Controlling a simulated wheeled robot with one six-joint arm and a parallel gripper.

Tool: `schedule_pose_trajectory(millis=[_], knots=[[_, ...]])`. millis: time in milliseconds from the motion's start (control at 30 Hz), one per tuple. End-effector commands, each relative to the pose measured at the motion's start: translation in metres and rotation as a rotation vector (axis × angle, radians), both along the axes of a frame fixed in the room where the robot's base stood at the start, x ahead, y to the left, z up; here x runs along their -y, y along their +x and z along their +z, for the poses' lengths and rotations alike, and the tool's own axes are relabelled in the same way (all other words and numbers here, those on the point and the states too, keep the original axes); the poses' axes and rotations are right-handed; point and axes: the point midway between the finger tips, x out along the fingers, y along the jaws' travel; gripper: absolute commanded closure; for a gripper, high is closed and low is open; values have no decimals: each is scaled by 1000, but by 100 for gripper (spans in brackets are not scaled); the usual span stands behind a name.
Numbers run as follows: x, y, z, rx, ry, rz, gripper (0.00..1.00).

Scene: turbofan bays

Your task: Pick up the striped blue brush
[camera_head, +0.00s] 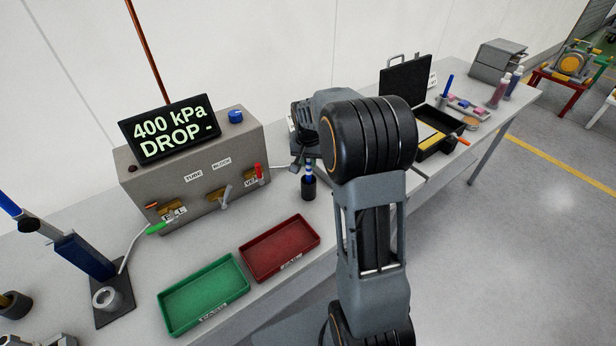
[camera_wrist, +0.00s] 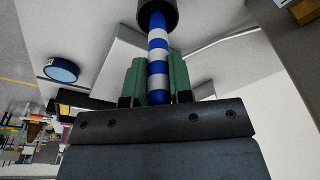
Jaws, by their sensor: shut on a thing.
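The blue and white striped brush (camera_wrist: 158,50) stands between the two green fingers of my gripper (camera_wrist: 156,80) in the wrist view. My gripper is shut on its shaft. One end of the brush reaches into a dark round cup (camera_wrist: 158,12). In the head view, the striped brush (camera_head: 309,170) shows above the dark cup (camera_head: 308,188) on the bench, to the right of the grey test box. My arm hides most of the gripper there.
The grey box (camera_head: 195,170) with a pressure display (camera_head: 168,130) stands left of the cup. A green tray (camera_head: 205,293) and a red tray (camera_head: 280,248) lie in front. An open black case (camera_head: 405,82) and bottles (camera_head: 500,90) stand at right.

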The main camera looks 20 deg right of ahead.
Motion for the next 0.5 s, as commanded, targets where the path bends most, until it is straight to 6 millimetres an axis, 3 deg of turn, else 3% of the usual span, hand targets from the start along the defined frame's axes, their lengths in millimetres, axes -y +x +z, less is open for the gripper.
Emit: schedule_pose_trajectory(millis=[267,500], knots=[[0,0,1,1,0,0,100],[0,1,32,6,-2,-1,100]])
